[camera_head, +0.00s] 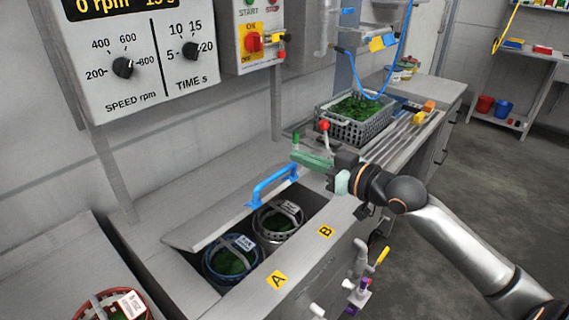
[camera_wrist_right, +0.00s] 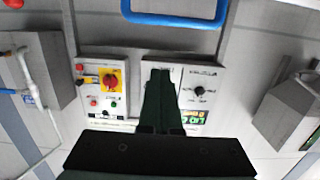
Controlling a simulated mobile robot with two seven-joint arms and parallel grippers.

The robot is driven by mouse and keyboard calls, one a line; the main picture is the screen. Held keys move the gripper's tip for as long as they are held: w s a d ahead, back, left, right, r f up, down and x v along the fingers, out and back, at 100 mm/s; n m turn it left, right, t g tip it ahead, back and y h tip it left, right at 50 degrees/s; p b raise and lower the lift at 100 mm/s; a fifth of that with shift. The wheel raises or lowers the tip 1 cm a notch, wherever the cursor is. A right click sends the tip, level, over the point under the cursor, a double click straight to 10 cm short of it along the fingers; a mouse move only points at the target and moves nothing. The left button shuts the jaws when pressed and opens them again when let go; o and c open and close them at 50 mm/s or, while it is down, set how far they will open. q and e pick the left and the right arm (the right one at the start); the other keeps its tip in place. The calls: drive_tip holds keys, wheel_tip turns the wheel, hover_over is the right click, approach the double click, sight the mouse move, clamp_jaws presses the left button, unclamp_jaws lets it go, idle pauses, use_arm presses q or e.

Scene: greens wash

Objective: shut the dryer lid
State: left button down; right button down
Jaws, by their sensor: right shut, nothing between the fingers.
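The dryer lid (camera_head: 215,219) is a grey panel with a blue handle (camera_head: 272,185). It is raised along the back of the dryer opening, which is uncovered. Inside the opening sit a blue-rimmed basket (camera_head: 232,262) and a dark-rimmed basket (camera_head: 278,222), both holding greens. My right gripper (camera_head: 297,159) is shut and empty, just right of the handle and apart from it. In the right wrist view the blue handle (camera_wrist_right: 175,19) shows at the top, beyond the closed fingertips (camera_wrist_right: 159,73). My left gripper is not in view.
A red-topped lever (camera_head: 324,126) and a grey crate of greens (camera_head: 355,118) stand behind my right gripper. Yellow plates A (camera_head: 277,280) and B (camera_head: 325,231) mark the dryer's front deck. A red basket (camera_head: 112,306) is at lower left. Control boxes (camera_head: 140,55) hang above.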

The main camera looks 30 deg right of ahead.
drive_tip(key=p+x, duration=0.1)
drive_tip(key=x, duration=0.5)
drive_tip(key=shift+w+a+r, duration=0.15)
drive_tip(key=shift+w, duration=0.25)
drive_tip(key=f, duration=0.1)
drive_tip(key=s+f, duration=0.1)
drive_tip(key=f, duration=0.2)
drive_tip(key=shift+s+d, duration=0.25)
drive_tip(key=shift+s, duration=0.1)
